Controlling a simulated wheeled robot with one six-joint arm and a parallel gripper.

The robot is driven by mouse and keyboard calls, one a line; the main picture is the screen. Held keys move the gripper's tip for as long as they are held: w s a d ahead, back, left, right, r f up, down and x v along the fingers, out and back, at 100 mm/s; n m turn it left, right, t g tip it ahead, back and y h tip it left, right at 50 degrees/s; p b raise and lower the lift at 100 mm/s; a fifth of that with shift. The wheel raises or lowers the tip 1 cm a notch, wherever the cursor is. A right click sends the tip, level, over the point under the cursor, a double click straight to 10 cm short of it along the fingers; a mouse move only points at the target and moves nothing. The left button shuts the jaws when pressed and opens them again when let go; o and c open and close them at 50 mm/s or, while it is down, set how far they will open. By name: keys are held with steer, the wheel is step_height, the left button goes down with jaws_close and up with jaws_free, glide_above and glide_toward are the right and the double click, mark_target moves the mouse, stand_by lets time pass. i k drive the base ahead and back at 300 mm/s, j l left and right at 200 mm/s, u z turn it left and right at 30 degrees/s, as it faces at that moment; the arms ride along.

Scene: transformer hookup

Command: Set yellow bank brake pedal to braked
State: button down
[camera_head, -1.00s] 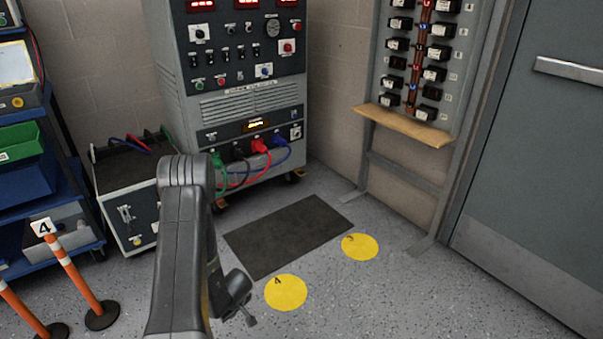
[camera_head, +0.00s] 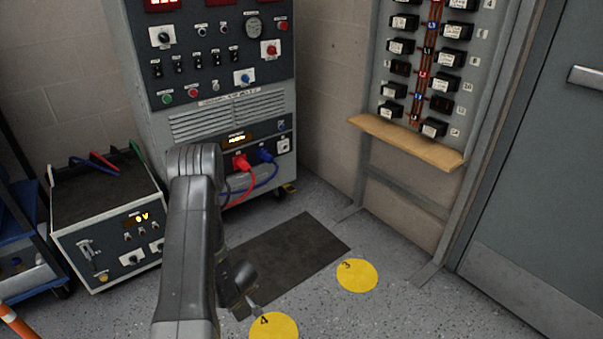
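I see no yellow bank that I can name for certain. A tall grey cabinet (camera_head: 232,102) with switches and lit displays stands on casters. At its front right foot is a small dark caster with an orange-yellow part (camera_head: 289,188). It is too small to tell whether this is a brake pedal or how it is set. My gripper (camera_head: 252,300) hangs low in front of the dark floor mat (camera_head: 300,250), well apart from that caster. My arm hides the cabinet's lower left. The gripper's fingers are too small and dark to read.
A low grey unit (camera_head: 110,225) with a lit display stands left of my arm. Yellow floor discs (camera_head: 357,275) lie by the mat. A wall panel with a wooden ledge (camera_head: 407,140) and a grey door (camera_head: 545,190) stand at right. The floor at right is clear.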

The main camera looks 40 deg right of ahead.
mark_target(289, 188)
steer(key=i+l+z, duration=0.1)
steer(key=i+l, duration=0.5)
steer(key=l, duration=0.35)
steer(key=i+l+z, duration=0.1)
steer(key=i+l, duration=0.55)
steer(key=l, duration=0.25)
steer(key=i+l+z, duration=0.15)
steer(key=i+l, duration=0.55)
steer(key=l, duration=0.1)
